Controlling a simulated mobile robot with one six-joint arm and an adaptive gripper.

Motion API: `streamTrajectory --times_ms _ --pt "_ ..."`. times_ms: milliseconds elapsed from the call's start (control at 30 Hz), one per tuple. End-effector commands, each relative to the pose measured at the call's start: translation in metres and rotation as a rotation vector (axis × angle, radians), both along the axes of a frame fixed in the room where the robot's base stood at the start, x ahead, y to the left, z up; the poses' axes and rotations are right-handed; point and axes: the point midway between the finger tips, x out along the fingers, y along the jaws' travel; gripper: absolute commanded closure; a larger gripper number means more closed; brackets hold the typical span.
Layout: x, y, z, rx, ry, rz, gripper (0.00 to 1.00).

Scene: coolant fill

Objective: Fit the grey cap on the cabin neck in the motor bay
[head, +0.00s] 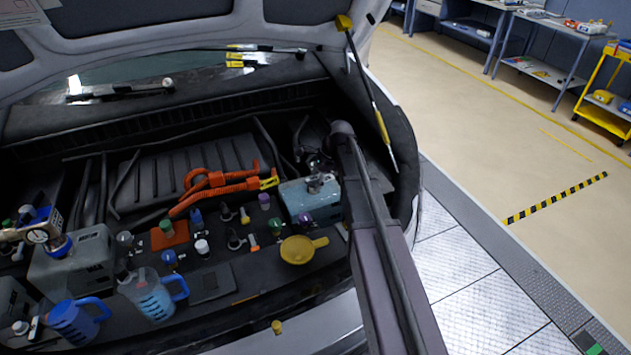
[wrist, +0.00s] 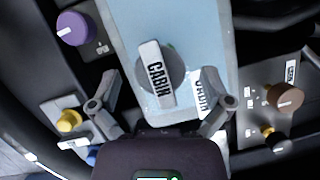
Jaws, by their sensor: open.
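My gripper (wrist: 160,88) is open, one finger on each side of the cap, with visible gaps between. In the head view the tank (head: 296,197) stands at the right of the motor bay, with the grey cap (head: 315,183) on its top, small in view.
A purple knob (wrist: 76,28), a yellow knob (wrist: 69,120) and a brown knob (wrist: 285,97) flank the tank. A yellow funnel (head: 298,249) lies in front of it. Orange cables (head: 218,182) run to its left. A prop rod (head: 368,92) stands to the right.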

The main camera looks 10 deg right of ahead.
Motion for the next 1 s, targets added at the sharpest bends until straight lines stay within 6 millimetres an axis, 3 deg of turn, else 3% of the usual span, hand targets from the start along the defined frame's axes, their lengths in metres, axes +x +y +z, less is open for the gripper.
streamTrajectory --times_ms 1000 --pt "0.0 0.001 0.076 0.0 0.0 0.0 0.01"
